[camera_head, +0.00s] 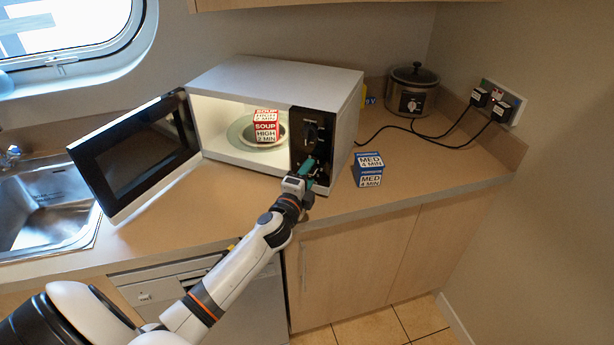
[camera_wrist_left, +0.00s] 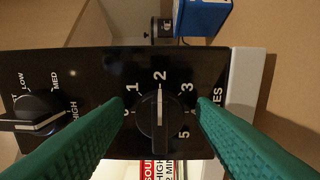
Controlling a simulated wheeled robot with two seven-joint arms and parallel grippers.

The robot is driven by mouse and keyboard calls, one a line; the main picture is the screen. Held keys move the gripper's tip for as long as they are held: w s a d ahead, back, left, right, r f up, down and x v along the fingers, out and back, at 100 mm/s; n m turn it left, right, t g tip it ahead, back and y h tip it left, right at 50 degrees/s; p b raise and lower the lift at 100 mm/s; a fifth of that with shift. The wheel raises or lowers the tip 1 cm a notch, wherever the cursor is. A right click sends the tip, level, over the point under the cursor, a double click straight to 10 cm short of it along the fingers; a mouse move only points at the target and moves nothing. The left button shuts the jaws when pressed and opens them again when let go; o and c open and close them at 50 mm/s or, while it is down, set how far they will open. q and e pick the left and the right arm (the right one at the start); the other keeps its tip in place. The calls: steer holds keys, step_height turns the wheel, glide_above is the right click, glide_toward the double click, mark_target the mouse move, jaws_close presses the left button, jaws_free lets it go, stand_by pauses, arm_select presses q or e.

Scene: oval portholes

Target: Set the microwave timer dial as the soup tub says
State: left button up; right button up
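The soup tub (camera_head: 265,131), a red and white block reading SOUP HIGH 2 MIN, sits on the plate inside the open microwave (camera_head: 270,74). In the left wrist view, the timer dial (camera_wrist_left: 159,122) is a black knob whose white line points up at the 2. The dial with LOW, MED and HIGH (camera_wrist_left: 38,108) is left of it, its white line's right end near HIGH. My left gripper (camera_wrist_left: 160,103) is open, its green fingers on either side of the timer dial with gaps showing. In the head view the left gripper (camera_head: 307,170) is at the control panel. My right gripper is out of view.
The microwave door (camera_head: 135,152) swings out left, near the sink (camera_head: 45,205). A blue and white MED 4 MIN tub (camera_head: 369,170) stands right of the microwave. A slow cooker (camera_head: 411,92) and cables to wall plugs are behind it. The right counter front is clear.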

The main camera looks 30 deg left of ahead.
arm_select(q)
steer(key=shift+o, duration=0.5)
steer(key=b+v, duration=0.2)
steer(key=v, duration=1)
